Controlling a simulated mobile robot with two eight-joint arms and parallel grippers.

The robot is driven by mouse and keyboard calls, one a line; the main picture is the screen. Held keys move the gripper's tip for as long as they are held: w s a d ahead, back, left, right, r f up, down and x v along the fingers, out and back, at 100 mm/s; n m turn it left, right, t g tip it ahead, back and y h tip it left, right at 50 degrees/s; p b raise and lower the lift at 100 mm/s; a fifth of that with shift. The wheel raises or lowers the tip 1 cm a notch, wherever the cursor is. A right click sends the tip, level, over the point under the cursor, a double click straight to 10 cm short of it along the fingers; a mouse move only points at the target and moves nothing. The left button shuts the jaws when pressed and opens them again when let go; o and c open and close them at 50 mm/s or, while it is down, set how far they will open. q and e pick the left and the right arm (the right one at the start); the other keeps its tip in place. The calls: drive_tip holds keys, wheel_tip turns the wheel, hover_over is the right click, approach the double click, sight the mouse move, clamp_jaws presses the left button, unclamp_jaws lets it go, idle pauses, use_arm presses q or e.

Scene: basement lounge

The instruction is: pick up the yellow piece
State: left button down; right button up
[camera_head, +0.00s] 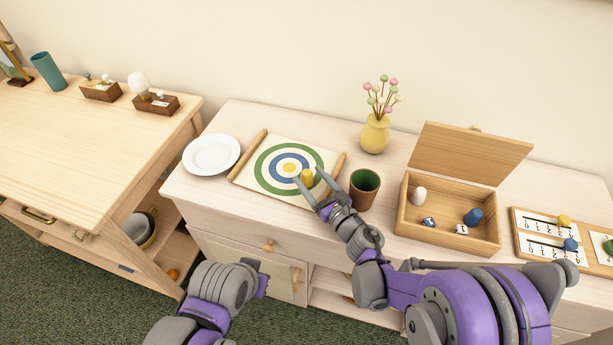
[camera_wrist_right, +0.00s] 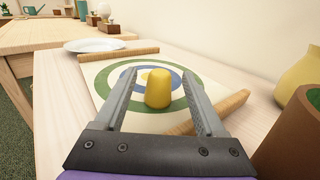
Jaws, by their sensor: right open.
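The yellow piece (camera_head: 307,177) is a small rounded peg standing upright on the target mat (camera_head: 250,183), on the ring area right of the centre. In the right wrist view the yellow piece (camera_wrist_right: 158,88) stands between the two fingers. My right gripper (camera_head: 314,181) is open, its fingers to either side of the piece; it also shows in the right wrist view (camera_wrist_right: 158,95). I cannot tell whether either finger touches the piece.
A green-lined brown cup (camera_head: 364,186) stands close right of my gripper. A yellow vase (camera_head: 375,134) is behind, and an open wooden box (camera_head: 408,213) with several pieces is to the right. A white plate (camera_head: 211,154) lies left of the mat. A scoreboard (camera_head: 519,229) is far right.

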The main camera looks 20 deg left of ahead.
clamp_jaws()
idle(0.3)
drive_tip(key=shift+r, duration=0.1)
